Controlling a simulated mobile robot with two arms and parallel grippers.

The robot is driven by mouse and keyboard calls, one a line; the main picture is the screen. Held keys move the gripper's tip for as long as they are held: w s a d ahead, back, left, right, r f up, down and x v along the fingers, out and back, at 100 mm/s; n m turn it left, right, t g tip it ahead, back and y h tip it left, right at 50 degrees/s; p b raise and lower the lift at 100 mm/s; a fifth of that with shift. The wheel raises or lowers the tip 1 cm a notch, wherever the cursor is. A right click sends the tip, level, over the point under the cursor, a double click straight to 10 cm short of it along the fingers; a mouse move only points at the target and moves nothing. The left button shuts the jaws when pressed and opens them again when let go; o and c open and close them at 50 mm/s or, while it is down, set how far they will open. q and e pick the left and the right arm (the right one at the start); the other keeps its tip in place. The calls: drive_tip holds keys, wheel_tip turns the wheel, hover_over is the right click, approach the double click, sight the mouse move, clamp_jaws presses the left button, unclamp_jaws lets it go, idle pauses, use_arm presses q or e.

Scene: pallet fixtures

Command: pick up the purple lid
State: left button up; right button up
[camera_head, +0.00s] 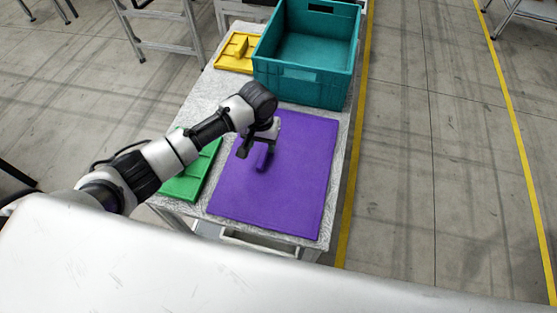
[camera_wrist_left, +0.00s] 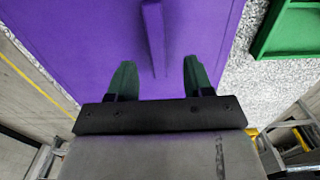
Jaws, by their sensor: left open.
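The purple lid (camera_head: 290,165) lies flat on the grey speckled table, with a raised purple handle (camera_head: 262,158) standing up from it. My left gripper (camera_head: 256,150) is over the lid, right by the handle. The left gripper is open and empty. I cannot tell its exact height above the lid. My right gripper is in neither view.
A teal crate (camera_head: 300,92) stands on the table behind the lid. A yellow lid (camera_head: 225,58) lies at the back left. A green lid (camera_head: 205,180) lies left of the purple one, partly under my arm; it also shows in the left wrist view (camera_wrist_left: 270,35). Floor is open to the right.

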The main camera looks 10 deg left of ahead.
sight(263, 153)
use_arm(q)
drive_tip(key=f, duration=0.3)
drive_tip(key=shift+s+d+f+p, duration=0.15)
drive_tip(key=shift+s+f+p, duration=0.05)
drive_tip(key=shift+f+p, duration=0.2)
drive_tip(key=shift+f, duration=0.3)
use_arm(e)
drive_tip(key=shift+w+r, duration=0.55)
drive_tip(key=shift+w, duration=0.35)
use_arm(q)
drive_tip(key=shift+c, duration=0.3)
clamp_jaws()
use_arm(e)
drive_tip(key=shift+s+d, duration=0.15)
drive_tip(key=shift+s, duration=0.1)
